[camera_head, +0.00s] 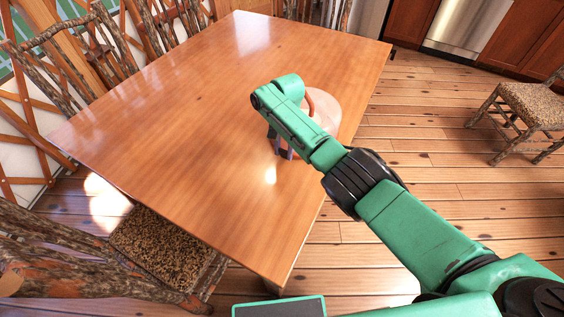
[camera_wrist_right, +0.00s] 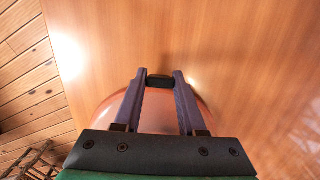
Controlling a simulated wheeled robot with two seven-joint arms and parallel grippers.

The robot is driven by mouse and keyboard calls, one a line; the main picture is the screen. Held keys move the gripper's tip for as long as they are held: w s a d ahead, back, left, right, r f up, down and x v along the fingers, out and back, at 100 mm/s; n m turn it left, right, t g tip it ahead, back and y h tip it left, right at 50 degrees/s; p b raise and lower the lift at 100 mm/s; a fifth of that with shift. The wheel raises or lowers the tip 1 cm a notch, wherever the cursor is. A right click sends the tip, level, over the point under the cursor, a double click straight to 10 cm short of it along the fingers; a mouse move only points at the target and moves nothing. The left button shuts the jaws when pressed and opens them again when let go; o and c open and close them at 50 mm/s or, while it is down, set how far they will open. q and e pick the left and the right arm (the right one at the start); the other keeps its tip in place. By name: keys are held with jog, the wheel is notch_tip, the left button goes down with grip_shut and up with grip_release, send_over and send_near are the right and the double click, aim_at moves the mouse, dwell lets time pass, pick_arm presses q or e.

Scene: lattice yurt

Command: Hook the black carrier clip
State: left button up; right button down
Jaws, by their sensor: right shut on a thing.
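My right gripper (camera_head: 281,153) reaches over the wooden table from the right in the head view. In the right wrist view its two purple-grey fingers (camera_wrist_right: 160,82) are shut on a small black piece, the black carrier clip (camera_wrist_right: 160,81), held between the fingertips. A round pinkish thing (camera_head: 328,107) with a curved orange-brown part is on the table, partly hidden behind my right wrist. In the right wrist view its orange-pink rim (camera_wrist_right: 112,108) shows behind the fingers. I cannot tell whether the clip touches it. My left gripper is not in view.
The wooden table (camera_head: 190,110) is otherwise bare, with wide free room left of my gripper. Rustic branch chairs stand at its left (camera_head: 75,50) and front (camera_head: 165,250). Another chair (camera_head: 530,105) stands apart at the right on the plank floor.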

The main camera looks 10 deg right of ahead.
dwell(0.3)
jog(key=shift+c, duration=2.4)
grip_release()
notch_tip(320, 180, up, 14)
jog(key=w, duration=0.1)
jog(key=shift+d+r, duration=0.25)
jog(key=shift+d, duration=0.1)
